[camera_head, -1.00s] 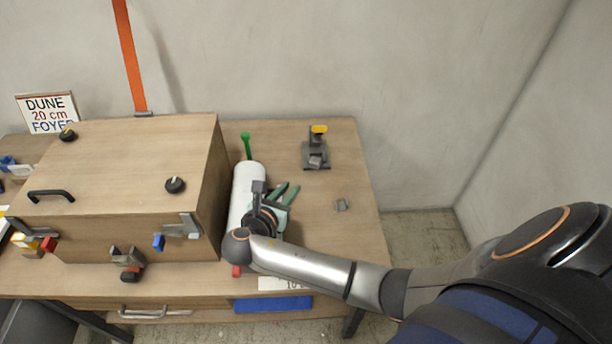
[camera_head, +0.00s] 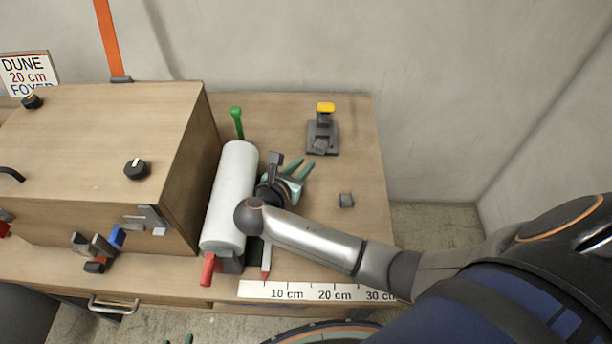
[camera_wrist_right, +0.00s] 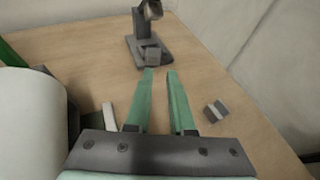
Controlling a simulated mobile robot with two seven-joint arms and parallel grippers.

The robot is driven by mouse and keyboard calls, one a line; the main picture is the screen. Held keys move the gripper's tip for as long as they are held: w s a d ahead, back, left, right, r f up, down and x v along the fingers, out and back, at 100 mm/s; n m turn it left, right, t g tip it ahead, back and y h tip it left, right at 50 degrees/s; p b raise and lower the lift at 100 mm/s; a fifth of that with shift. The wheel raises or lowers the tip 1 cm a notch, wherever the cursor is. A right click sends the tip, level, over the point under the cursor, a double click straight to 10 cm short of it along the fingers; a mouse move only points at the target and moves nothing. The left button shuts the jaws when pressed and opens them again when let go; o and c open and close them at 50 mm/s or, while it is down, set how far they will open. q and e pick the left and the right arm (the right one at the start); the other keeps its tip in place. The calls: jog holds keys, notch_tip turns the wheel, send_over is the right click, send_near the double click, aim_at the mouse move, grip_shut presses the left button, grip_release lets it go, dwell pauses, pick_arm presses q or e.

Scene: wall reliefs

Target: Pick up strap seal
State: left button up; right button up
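A small grey metal clip, which looks like the strap seal (camera_head: 346,200), lies on the right part of the wooden tabletop. It also shows in the right wrist view (camera_wrist_right: 216,111), to the right of my fingers. My right gripper (camera_head: 304,167) is over the table, left of the seal and apart from it. Its green fingers (camera_wrist_right: 160,73) are parted with nothing between them, so it is open and empty. Two green fingertips of my left gripper (camera_head: 178,340) just show at the bottom edge, apart; the rest of it is hidden.
A white roll (camera_head: 230,195) with a green and a red handle lies left of my right gripper. A wooden box (camera_head: 100,140) stands farther left. A grey tool with a yellow top (camera_head: 323,130) stands behind the seal. A ruler strip (camera_head: 315,291) marks the front edge.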

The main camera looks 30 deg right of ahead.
aim_at(323, 150)
jog(key=shift+f+b, duration=0.4)
jog(key=shift+f, duration=0.5)
pick_arm(q)
jog(key=shift+f, duration=0.8)
pick_arm(e)
jog(key=b+x, duration=0.2)
jog(key=x, duration=0.9)
pick_arm(q)
jog(key=shift+w+d+f, duration=0.55)
jog(key=shift+d, duration=0.1)
pick_arm(e)
jog(key=shift+w+d+f, duration=0.2)
jog(key=shift+w+d, duration=0.2)
jog(key=shift+d, duration=0.1)
jog(key=c, duration=0.3)
pick_arm(q)
jog(key=shift+s+f, duration=0.1)
jog(key=shift+s, duration=0.05)
pick_arm(e)
grip_shut()
